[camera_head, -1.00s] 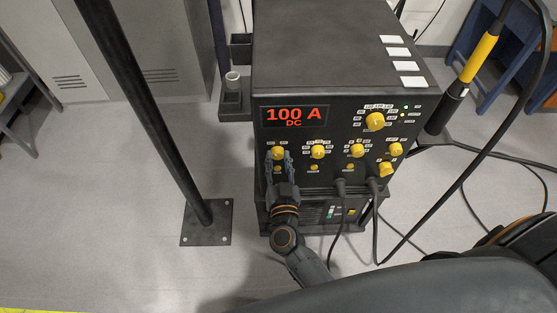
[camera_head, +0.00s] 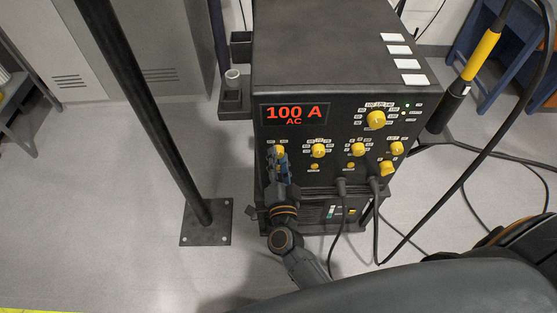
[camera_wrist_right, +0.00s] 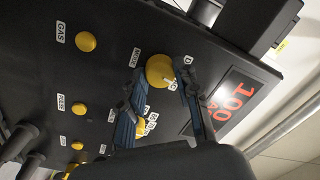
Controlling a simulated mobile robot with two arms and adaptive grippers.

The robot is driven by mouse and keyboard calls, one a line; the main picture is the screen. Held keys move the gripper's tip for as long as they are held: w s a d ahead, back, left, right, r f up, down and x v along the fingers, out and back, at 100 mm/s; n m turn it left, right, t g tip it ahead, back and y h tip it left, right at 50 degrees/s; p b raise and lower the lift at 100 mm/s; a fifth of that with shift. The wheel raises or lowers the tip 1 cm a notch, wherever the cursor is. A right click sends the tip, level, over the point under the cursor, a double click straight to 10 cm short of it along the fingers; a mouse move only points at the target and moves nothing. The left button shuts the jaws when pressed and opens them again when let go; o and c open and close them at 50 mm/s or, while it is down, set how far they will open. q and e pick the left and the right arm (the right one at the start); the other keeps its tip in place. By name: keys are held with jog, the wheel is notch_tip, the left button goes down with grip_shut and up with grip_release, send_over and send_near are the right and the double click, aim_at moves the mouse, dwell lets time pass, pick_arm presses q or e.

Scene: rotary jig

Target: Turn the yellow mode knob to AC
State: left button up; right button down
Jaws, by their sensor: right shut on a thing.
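The yellow mode knob (camera_head: 278,149) is at the left end of the row of knobs on the front panel of a dark machine. It also shows in the right wrist view (camera_wrist_right: 160,70), beside a label reading MODE. My right gripper (camera_head: 278,156) reaches up to the panel from below and is shut on the mode knob, one finger on each side. Its fingers partly hide the knob and nearby labels. The display (camera_head: 295,114) reads "100 A" with "AC" below it in red. My left gripper is not in view.
Other yellow knobs (camera_head: 318,150) sit to the right on the panel, with a larger knob (camera_head: 376,120) above. Cables (camera_head: 342,205) hang from the lower front. A dark post (camera_head: 150,120) stands left of the machine; a torch with a yellow band (camera_head: 479,58) is at right.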

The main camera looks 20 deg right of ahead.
jog(key=shift+f+m+b, duration=0.1)
jog(key=shift+m+b, duration=0.3)
jog(key=shift+m, duration=1.7)
jog(key=c, duration=1)
grip_release()
jog(key=shift+o, duration=0.2)
jog(key=shift+s, duration=0.1)
jog(key=v, duration=1.2)
jog(key=shift+a, duration=0.1)
